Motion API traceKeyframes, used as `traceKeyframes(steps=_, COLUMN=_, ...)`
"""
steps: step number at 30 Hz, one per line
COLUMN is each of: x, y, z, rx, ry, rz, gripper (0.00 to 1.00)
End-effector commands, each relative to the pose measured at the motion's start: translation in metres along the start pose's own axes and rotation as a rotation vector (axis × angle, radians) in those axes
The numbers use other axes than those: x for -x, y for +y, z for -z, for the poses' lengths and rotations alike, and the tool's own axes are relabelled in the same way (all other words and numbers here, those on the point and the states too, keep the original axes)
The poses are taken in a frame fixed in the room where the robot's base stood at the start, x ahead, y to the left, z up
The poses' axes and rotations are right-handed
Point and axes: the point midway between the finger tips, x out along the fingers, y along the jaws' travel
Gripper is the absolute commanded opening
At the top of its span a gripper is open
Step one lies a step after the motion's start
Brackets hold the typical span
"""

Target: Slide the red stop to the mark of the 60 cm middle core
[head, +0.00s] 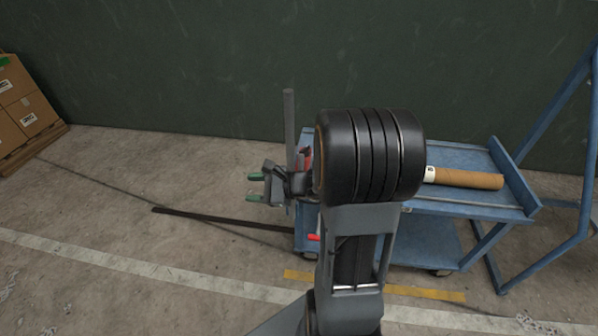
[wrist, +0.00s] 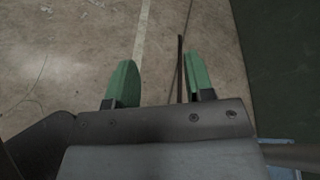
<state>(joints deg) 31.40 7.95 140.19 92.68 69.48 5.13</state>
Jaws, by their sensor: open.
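A red part (head: 307,158) shows next to the grey upright post (head: 289,115), partly hidden behind my arm. A smaller red piece (head: 313,237) shows lower on the cart; I cannot tell which is the stop. A brown core (head: 470,179) with a white labelled end lies on the cart top (head: 465,205). The label is too small to read, and no length marks are visible.
A long dark strip (head: 215,218) reaches left from the cart; it also shows in the wrist view (wrist: 180,60). Blue frame bars (head: 570,110) stand at right. Boxes (head: 25,105) sit far left. A green wall is behind. The left floor is mostly clear.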

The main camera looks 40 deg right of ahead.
Motion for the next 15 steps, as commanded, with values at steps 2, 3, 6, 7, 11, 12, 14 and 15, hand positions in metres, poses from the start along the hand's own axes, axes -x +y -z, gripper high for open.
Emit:
traceKeyframes(steps=2, x=0.009, y=-0.018, z=0.06, rx=-0.182, ry=-0.009, rz=0.225, gripper=0.48)
traceKeyframes(steps=3, x=0.018, y=-0.029, z=0.082, rx=-0.255, ry=-0.014, rz=0.334, gripper=0.48)
traceKeyframes(steps=6, x=0.043, y=-0.049, z=0.126, rx=-0.389, ry=-0.02, rz=0.563, gripper=0.48)
traceKeyframes(steps=7, x=0.051, y=-0.053, z=0.137, rx=-0.419, ry=-0.021, rz=0.621, gripper=0.48)
traceKeyframes(steps=11, x=0.08, y=-0.064, z=0.175, rx=-0.512, ry=-0.02, rz=0.82, gripper=0.48)
traceKeyframes(steps=12, x=0.087, y=-0.065, z=0.184, rx=-0.531, ry=-0.02, rz=0.865, gripper=0.48)
traceKeyframes(steps=14, x=0.095, y=-0.067, z=0.194, rx=-0.553, ry=-0.019, rz=0.921, gripper=0.48)
traceKeyframes(steps=15, x=0.099, y=-0.067, z=0.199, rx=-0.563, ry=-0.018, rz=0.948, gripper=0.48)
